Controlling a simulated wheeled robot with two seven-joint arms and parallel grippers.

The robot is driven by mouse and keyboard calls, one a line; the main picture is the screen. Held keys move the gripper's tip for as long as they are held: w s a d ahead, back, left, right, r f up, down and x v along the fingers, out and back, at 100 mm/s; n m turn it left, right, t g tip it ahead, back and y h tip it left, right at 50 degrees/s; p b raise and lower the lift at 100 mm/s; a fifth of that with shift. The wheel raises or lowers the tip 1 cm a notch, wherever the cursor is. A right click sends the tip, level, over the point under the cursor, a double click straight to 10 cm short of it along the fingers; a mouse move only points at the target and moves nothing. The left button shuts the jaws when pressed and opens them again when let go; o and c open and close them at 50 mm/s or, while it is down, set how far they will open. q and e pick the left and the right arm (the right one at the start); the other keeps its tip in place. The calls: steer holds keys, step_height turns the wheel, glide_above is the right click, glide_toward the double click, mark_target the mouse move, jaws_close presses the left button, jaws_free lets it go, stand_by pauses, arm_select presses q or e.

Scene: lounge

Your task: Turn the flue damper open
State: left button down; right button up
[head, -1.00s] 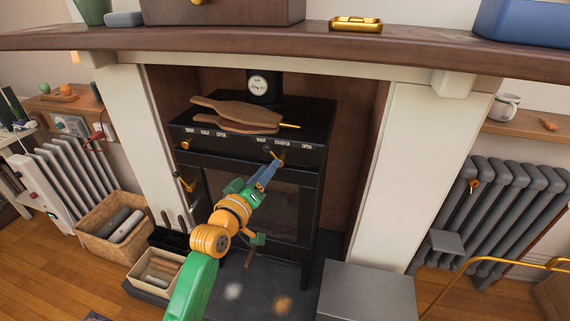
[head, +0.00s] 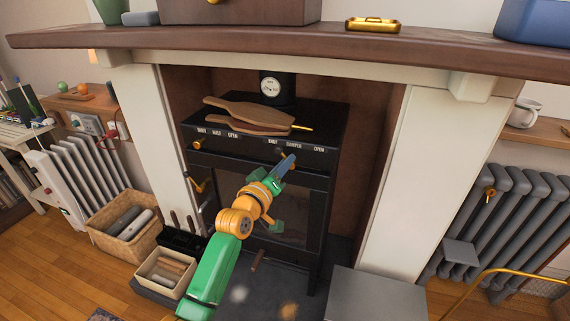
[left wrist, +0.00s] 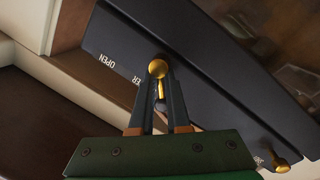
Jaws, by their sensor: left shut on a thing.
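The flue damper control is on the right of the black stove's (head: 330,130) front panel, by the words "DAMPER" and "OPEN". Its brass knob (left wrist: 157,69) and short stem show between the fingertips in the left wrist view. My left gripper (head: 289,158) reaches up to the panel from below; in the left wrist view (left wrist: 160,78) its fingers are shut on the damper knob. The fingers hide much of the control in the head view, so its exact angle is hard to tell. My right gripper is not in view.
A second brass knob (head: 198,144) is at the panel's left. Wooden paddle-shaped boards (head: 250,117) lie on the stove top, near the flue pipe with a gauge (head: 270,87). The mantel shelf (head: 300,42) overhangs above. A grey box (head: 375,295) stands at front right.

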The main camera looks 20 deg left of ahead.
arm_select(q)
steer(key=m+p, duration=0.3)
steer(key=d+m+y+p, duration=0.1)
steer(key=m+p, duration=0.2)
steer(key=m, duration=0.1)
steer(key=m+g+p, duration=0.1)
steer(key=m+p, duration=0.1)
steer(key=m, duration=0.2)
steer(key=shift+d+r+p, duration=0.25)
steer(key=shift+p, duration=0.15)
steer(key=shift+d+f+m+y, duration=0.1)
steer(key=shift+m+y, duration=0.15)
steer(key=shift+m, duration=0.6)
steer(key=shift+d+f+m+y, duration=0.1)
steer(key=shift+m+y, duration=0.15)
steer(key=shift+m, duration=0.6)
steer(key=c, duration=0.9)
jaws_free()
steer(key=shift+s+p, duration=0.1)
steer(key=shift+p, duration=0.2)
